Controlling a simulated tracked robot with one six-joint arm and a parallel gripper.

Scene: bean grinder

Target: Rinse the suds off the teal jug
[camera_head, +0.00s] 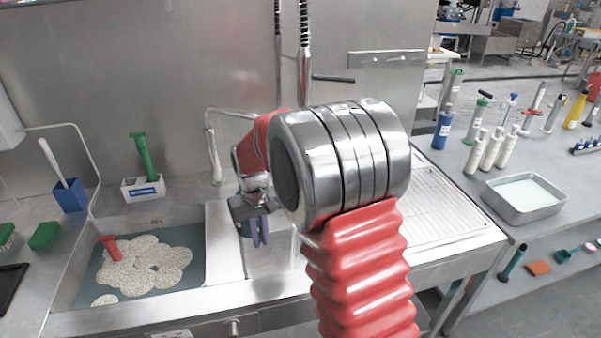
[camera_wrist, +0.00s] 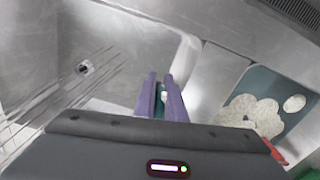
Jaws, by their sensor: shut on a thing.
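My gripper (camera_head: 258,238), with purple fingers, hangs over the empty right-hand sink basin (camera_head: 275,258). It is shut on the teal jug (camera_head: 244,229), of which only a small teal patch shows beside the fingers. In the wrist view my gripper (camera_wrist: 163,92) points over a bare metal basin (camera_wrist: 130,35) with a drain, and a sliver of the teal jug (camera_wrist: 159,103) shows between the fingers. A small pale patch (camera_wrist: 165,95) on it may be suds. Thin grey streaks (camera_wrist: 55,112) cross that basin; I cannot tell whether they are water. My arm hides most of the jug.
The left basin holds teal water with pale foam (camera_head: 150,268) and a red-handled tool (camera_head: 109,246). A curved tap (camera_head: 213,150) stands behind the basins. A ribbed drainboard (camera_head: 440,205) lies right. Bottles and a metal tray (camera_head: 522,208) stand on the right bench.

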